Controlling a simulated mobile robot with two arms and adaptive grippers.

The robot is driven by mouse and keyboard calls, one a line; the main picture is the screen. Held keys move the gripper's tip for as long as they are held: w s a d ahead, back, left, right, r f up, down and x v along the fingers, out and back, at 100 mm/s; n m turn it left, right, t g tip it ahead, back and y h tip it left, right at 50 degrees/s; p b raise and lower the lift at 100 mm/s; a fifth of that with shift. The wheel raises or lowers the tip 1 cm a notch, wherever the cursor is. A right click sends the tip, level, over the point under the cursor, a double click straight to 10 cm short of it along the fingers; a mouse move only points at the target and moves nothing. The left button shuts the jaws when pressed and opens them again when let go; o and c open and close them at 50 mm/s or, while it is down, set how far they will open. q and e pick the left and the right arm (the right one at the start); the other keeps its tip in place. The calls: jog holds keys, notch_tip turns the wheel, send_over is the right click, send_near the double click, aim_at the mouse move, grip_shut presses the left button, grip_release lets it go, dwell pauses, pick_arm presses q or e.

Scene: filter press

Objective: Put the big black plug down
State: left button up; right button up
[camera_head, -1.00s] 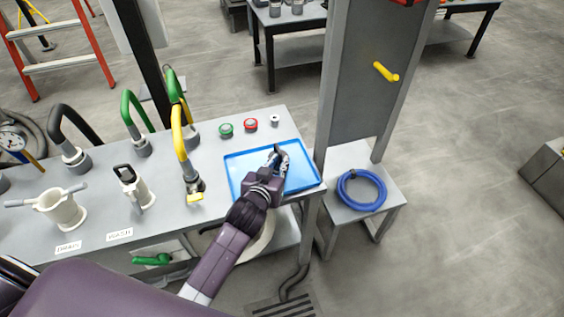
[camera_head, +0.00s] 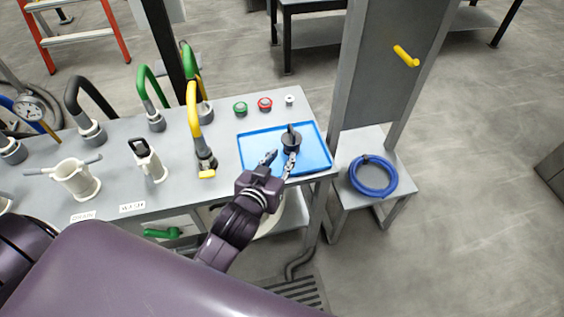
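The big black plug (camera_head: 292,142) stands with its knob up in the blue tray (camera_head: 316,166), right of the tray's middle. My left gripper (camera_head: 279,161) is over the tray's near part, on the near side of the plug. Its two fingers are spread, with nothing between them. The right fingertip is very close to the plug; I cannot tell whether it touches. My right gripper is not in view.
Green (camera_head: 240,107) and red (camera_head: 265,104) round caps and a small white piece (camera_head: 289,99) lie behind the tray. Hoses and white fittings stand to the left. A grey post (camera_head: 350,90) rises on the right, beside a low stand with a blue hose coil (camera_head: 373,176).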

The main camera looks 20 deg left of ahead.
pick_arm(q)
jog(key=shift+v, duration=1.1)
jog(key=s+a+f+m+g, duration=0.15)
jog(key=s+f+g, duration=0.35)
jog(key=s, duration=0.6)
jog(key=s+a+f+m+g, duration=0.1)
jog(key=s+a+f+g, duration=0.3)
jog(key=s, duration=0.6)
notch_tip(320, 180, down, 28)
jog(key=s+d+g, duration=0.1)
jog(key=s+g, duration=0.1)
jog(key=s, duration=0.1)
jog(key=s+a+f+g, duration=0.1)
jog(key=s+a+f, duration=0.1)
jog(key=s+f, duration=1.3)
jog(key=shift+s+a+f+g, duration=0.15)
jog(key=shift+s+a+g, duration=0.2)
jog(key=shift+s, duration=0.25)
